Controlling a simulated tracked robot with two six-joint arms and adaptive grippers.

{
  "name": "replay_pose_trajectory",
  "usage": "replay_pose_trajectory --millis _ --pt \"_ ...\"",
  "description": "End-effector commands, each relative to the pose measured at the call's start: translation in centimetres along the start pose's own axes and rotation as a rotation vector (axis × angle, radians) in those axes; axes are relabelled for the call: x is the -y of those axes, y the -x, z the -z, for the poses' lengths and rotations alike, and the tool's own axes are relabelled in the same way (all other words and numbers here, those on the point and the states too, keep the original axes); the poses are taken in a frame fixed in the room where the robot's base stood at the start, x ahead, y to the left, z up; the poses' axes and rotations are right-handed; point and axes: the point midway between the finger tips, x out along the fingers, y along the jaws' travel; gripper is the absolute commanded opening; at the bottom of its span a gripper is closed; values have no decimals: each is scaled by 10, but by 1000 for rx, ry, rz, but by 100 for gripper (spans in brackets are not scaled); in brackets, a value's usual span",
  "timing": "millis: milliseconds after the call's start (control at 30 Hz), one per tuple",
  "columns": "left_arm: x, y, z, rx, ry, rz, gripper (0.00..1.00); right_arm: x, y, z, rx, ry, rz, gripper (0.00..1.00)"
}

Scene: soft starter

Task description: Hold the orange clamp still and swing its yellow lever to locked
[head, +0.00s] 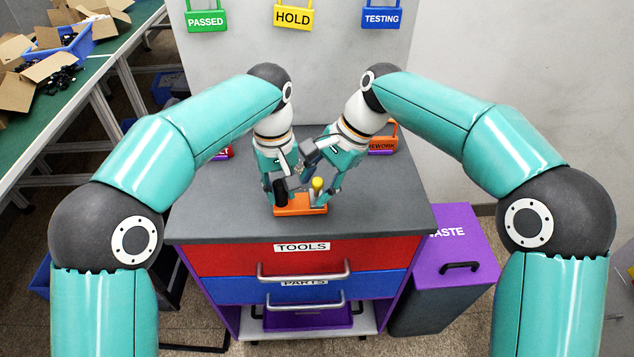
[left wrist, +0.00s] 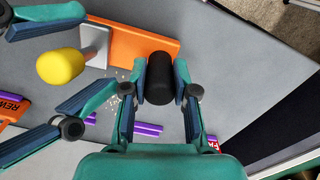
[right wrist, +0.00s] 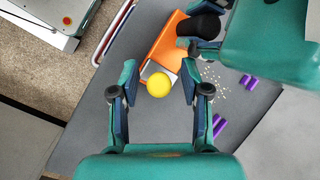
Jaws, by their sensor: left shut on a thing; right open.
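The orange clamp (head: 298,210) lies on the grey cabinet top near its front edge, with a black grip at its left end and a yellow-tipped lever (head: 317,184) at its right. My left gripper (left wrist: 160,85) is shut on the black grip (left wrist: 160,72), one finger on each side. My right gripper (right wrist: 156,95) is open, with its fingers on either side of the yellow knob (right wrist: 158,84) and gaps showing on both sides. A pale metal plate (left wrist: 94,45) shows beside the knob on the orange base. The lever's shaft is mostly hidden.
Behind the arms are an orange REWORK lock (head: 383,140) and a red labelled item (head: 224,153). Purple pieces (right wrist: 219,124) and pale crumbs lie near the clamp. A purple-lidded WASTE bin (head: 460,245) stands right.

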Motion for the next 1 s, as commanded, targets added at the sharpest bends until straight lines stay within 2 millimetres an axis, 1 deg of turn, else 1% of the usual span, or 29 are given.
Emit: replay_pose_trajectory --millis 133,367,400,433,667,1000 --pt "0 0 0 -1 1 -1 0 0 0 0 0 0 0 46" --pt "0 0 0 -1 1 -1 0 0 0 0 0 0 0 8" --pt "0 0 0 -1 1 -1 0 0 0 0 0 0 0 1" --pt "0 0 0 -1 1 -1 0 0 0 0 0 0 0 0" --pt "0 0 0 -1 0 0 0 -1 1 -1 -8 6 10 0" --pt "0 0 0 0 0 0 0 -10 -3 -5 -119 94 149 0"
